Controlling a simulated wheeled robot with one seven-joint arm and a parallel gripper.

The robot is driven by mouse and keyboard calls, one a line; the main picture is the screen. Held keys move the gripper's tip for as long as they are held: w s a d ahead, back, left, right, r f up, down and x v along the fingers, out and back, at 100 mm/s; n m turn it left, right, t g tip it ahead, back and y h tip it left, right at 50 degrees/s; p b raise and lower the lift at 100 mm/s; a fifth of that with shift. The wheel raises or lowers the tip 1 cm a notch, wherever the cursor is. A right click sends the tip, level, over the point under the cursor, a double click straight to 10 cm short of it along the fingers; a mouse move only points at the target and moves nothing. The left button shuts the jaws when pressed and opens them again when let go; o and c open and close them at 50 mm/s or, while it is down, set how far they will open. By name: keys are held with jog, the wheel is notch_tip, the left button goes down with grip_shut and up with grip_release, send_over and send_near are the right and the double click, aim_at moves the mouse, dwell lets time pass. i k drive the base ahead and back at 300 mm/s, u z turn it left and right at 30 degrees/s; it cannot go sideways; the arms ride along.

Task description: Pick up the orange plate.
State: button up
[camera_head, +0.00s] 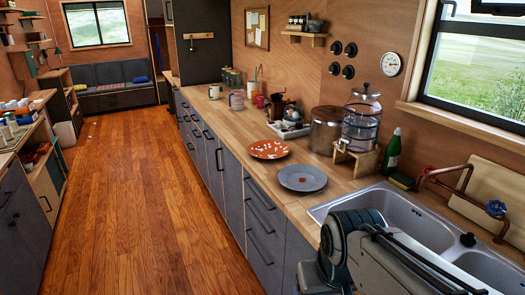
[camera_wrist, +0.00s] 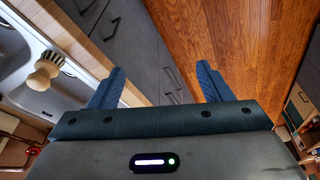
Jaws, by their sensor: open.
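The orange plate (camera_head: 269,149) has light spots and lies flat on the wooden counter in the head view, near the counter's front edge. A grey plate (camera_head: 302,178) lies just in front of it, nearer the sink. My gripper (camera_wrist: 160,75) is open and empty in the wrist view, its two blue fingers spread above the grey cabinet fronts and the floor. My arm shows at the bottom right of the head view, over the sink side, well apart from the orange plate. The fingertips cannot be made out in the head view. No plate shows in the wrist view.
Behind the plates stand a tray with cups (camera_head: 288,129), a pot (camera_head: 325,130) and a glass dispenser (camera_head: 362,120). The sink (camera_head: 400,215) is at right, with a green bottle (camera_head: 393,149) behind. A brush (camera_wrist: 45,68) shows by the sink. The wooden floor (camera_head: 150,200) is clear.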

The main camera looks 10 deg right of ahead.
aim_at(267, 149)
jog(key=k, duration=0.35)
jog(key=u, duration=1.25)
jog(key=i, duration=1.65)
jog(key=z, duration=0.8)
jog(key=i, duration=1.15)
jog(key=z, duration=1)
